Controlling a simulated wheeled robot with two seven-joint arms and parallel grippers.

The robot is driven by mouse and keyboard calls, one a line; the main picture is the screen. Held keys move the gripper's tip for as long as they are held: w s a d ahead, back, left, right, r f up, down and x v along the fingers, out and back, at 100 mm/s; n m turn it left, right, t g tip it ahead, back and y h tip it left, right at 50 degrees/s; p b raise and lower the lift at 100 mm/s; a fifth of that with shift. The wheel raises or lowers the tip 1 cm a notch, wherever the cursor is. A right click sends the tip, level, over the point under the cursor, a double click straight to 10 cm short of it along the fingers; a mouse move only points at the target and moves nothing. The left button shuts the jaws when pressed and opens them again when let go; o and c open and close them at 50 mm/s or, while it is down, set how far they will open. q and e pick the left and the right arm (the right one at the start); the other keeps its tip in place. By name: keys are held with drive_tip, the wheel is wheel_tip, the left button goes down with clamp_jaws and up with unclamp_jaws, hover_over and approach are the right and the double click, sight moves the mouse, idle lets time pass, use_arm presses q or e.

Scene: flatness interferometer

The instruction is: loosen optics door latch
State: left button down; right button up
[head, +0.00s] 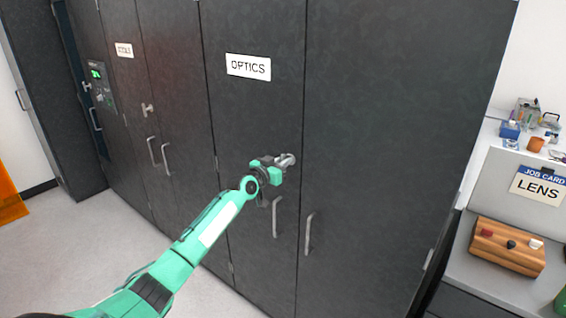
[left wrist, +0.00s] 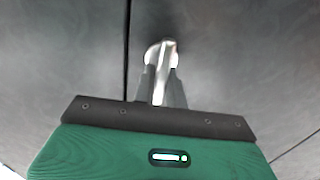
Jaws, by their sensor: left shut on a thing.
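The dark grey optics door (head: 254,120) carries a white label (head: 248,67) reading OPTICS. Its silver latch (head: 288,160) is at the door's right edge, near the seam with the neighbouring door. My left gripper (head: 280,161) reaches it from the left and is shut on the latch handle. In the left wrist view, the latch (left wrist: 165,62) is a bright lever on a round base, with my left gripper's fingers (left wrist: 161,88) around the lever, which stands about upright in that picture. The fingers hide part of it. My right gripper is not in view.
Vertical bar handles (head: 275,217) and (head: 308,234) are below the latch. Another door pair with a label and latch (head: 147,108) is to the left. Clear floor lies at lower left.

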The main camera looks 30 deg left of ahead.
use_arm(q)
drive_tip(key=shift+a+n+b, duration=0.1)
drive_tip(key=shift+n+b, duration=0.25)
drive_tip(key=shift+n, duration=0.65)
drive_tip(key=n, duration=0.2)
drive_tip(key=shift+a+f+n, duration=0.1)
drive_tip(key=shift+n, duration=0.2)
drive_tip(key=shift+a+f+n+p, duration=0.15)
drive_tip(key=shift+n+p, duration=0.1)
drive_tip(key=shift+n, duration=1.85)
drive_tip(key=shift+a+f+n+p, duration=0.15)
drive_tip(key=shift+n+p, duration=0.1)
drive_tip(key=shift+n, duration=1.85)
drive_tip(key=shift+a+f+n+p, duration=0.15)
drive_tip(key=shift+n+p, duration=0.1)
drive_tip(key=shift+n, duration=1.85)
drive_tip(key=shift+d, duration=0.1)
